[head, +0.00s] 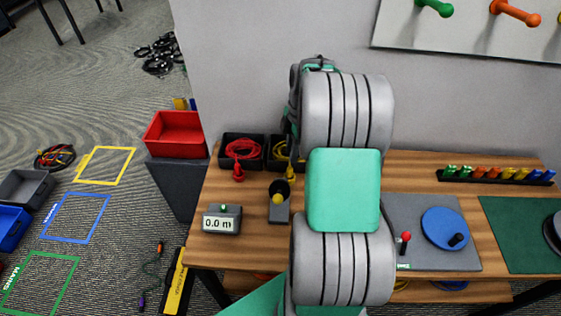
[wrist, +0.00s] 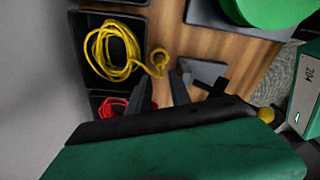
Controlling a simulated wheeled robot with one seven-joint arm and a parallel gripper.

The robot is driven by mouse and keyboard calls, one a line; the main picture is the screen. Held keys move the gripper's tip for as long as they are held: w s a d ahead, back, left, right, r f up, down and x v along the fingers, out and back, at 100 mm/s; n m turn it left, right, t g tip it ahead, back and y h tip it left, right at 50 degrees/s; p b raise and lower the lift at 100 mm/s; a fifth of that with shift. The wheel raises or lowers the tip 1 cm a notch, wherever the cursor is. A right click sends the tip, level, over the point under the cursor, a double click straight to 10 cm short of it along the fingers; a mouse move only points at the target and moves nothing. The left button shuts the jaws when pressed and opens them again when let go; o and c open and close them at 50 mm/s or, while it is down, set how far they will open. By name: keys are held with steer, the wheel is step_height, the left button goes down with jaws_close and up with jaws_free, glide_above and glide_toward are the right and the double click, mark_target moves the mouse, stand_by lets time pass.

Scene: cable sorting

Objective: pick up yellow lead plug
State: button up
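The yellow lead lies coiled in a black tray, with its coil (wrist: 112,50) clear in the wrist view. Its yellow plug (wrist: 158,62) lies outside the tray on the wooden top. In the head view the plug (head: 290,172) shows just left of my arm, and the coil is partly hidden. My gripper (wrist: 164,82) shows two dark fingers spread apart with nothing between them. The plug is just beyond the fingertips, roughly in line with the gap. Whether they touch it cannot be told. My arm hides the gripper's fingers in the head view.
A red lead (head: 243,150) lies in the neighbouring tray. A black holder with a yellow ball (head: 278,199) and a meter reading 0.0 m (head: 222,220) stand nearer the front. A red bin (head: 176,133) is at left. The wall rises close behind the bench.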

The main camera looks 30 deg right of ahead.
mark_target(290, 167)
steer(key=f, duration=0.2)
steer(key=f+p, duration=0.1)
steer(key=f, duration=0.4)
steer(key=shift+a+f+p, duration=0.25)
steer(key=shift+f+p, duration=0.05)
steer(key=shift+f, duration=0.1)
jaws_close()
